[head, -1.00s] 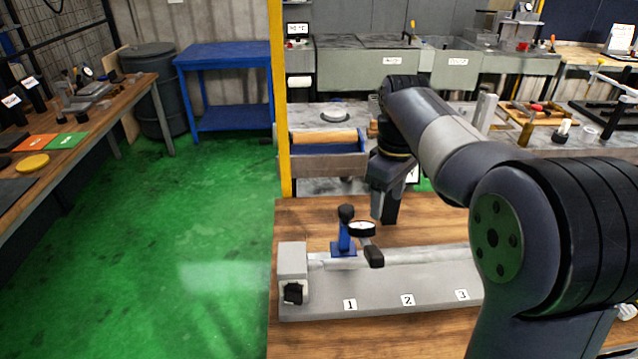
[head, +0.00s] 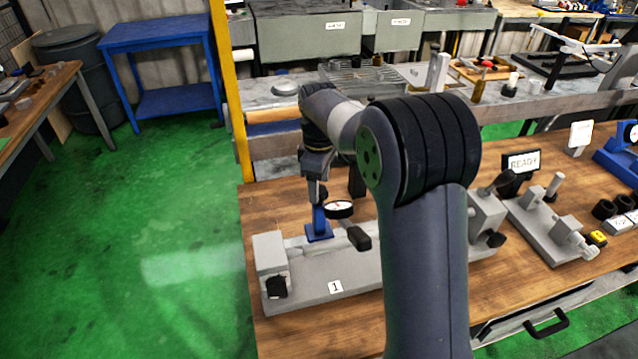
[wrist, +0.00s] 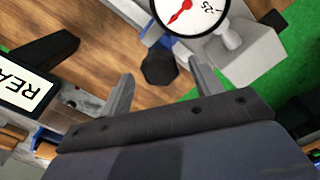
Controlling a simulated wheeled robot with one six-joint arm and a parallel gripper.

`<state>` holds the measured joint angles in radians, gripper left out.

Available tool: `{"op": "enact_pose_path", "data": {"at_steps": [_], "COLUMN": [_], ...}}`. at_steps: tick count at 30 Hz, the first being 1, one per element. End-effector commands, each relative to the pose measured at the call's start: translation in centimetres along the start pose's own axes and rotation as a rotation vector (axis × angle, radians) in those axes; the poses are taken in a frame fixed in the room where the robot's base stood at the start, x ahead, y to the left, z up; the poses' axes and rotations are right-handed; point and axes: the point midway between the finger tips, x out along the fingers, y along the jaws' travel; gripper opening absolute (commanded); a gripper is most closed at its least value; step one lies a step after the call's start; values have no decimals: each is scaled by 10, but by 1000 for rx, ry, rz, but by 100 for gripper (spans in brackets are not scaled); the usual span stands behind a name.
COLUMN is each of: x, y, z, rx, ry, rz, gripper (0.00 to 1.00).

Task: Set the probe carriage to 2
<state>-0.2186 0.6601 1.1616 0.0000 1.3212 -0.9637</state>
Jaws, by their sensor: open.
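The blue probe carriage (head: 319,228) stands upright on the grey rail bed (head: 312,292), behind the label 1 (head: 335,286). It carries a round dial gauge (head: 340,209) and a black lever end (head: 358,238). Labels 2 and 3 are hidden behind my arm. My gripper (head: 318,190) points down over the top of the carriage post. In the wrist view my open gripper (wrist: 160,76) has its two fingers apart, with the black knob (wrist: 160,66) seen between their tips. I cannot tell whether they touch it. The dial (wrist: 190,10) is just beyond.
A grey end block (head: 270,258) closes the rail's left end. A READY display (head: 521,164) and another grey fixture (head: 552,230) stand to the right on the wooden bench. Bare wood (head: 270,205) shows left of the carriage.

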Motion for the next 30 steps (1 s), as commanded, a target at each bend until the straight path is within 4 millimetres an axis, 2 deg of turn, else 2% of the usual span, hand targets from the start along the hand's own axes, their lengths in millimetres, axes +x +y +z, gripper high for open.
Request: {"op": "enact_pose_path", "data": {"at_steps": [4,12,30], "x": [9,11,10], "y": [0,0,0], "z": [0,0,0], "rx": [0,0,0], "ry": [0,1,1], "rz": [0,1,1], "gripper": [61,61,13]}}
